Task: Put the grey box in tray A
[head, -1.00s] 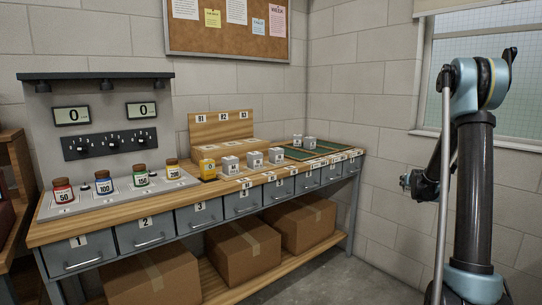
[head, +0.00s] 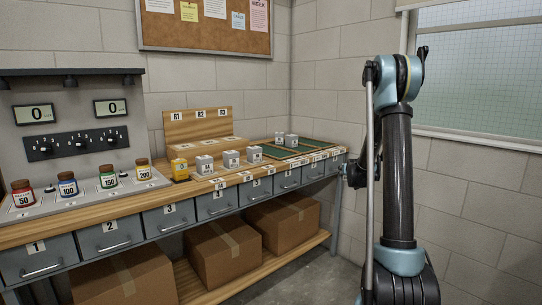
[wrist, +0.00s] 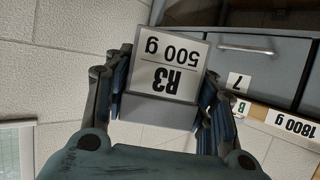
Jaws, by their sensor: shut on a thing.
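The box sits between both fingers, in the air away from the bench. In the head view my gripper (head: 352,173) is small and partly hidden by my arm, past the bench's right end; the box cannot be made out there. Green-floored trays (head: 312,147) with wooden rims lie at the bench's right end. I cannot read which is tray A. A "B" and "1800 g" label (wrist: 290,122) shows in the wrist view.
Grey cubes (head: 231,160) and a yellow block (head: 180,170) stand mid-bench; two more grey cubes (head: 291,139) stand by the trays. Coloured jars (head: 109,177) stand at left. Drawers (head: 170,217) run below the bench top, cardboard boxes (head: 223,250) beneath. Floor right of the bench looks clear.

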